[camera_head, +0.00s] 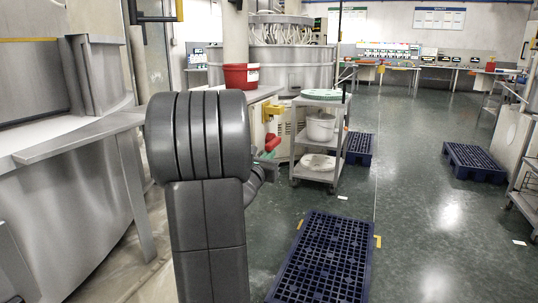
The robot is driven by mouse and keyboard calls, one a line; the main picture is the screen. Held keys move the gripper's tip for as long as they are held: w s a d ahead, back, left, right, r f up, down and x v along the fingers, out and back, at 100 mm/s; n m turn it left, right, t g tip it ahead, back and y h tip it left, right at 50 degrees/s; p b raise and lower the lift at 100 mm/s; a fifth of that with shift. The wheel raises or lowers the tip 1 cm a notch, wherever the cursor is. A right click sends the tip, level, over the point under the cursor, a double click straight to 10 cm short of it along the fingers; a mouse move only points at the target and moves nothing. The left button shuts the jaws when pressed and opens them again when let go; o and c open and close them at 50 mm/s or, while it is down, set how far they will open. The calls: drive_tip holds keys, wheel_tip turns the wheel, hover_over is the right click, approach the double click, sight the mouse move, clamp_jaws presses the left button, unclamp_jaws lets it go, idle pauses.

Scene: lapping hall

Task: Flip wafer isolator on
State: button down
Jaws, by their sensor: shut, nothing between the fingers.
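My arm's thick grey link fills the centre and hides much of what is behind it.
A grey trolley (338,139) with white tubs stands right of the gripper. A blue pallet (322,262) lies on the floor in front, with others farther back. A red tub (240,76) sits on the bench. A steel machine (70,200) borders the left.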

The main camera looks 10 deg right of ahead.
sight(269, 144)
drive_tip(key=shift+r, duration=0.25)
drive_tip(key=p, duration=0.1)
drive_tip(key=r+g+p, duration=0.1)
drive_tip(key=p, duration=0.1)
drive_tip(key=shift+s+a+r+y, duration=0.1)
drive_tip(key=shift+s+r+y, duration=0.05)
drive_tip(key=shift+r+y, duration=0.2)
drive_tip(key=shift+r+b, duration=0.35)
drive_tip(key=shift+r, duration=0.8)
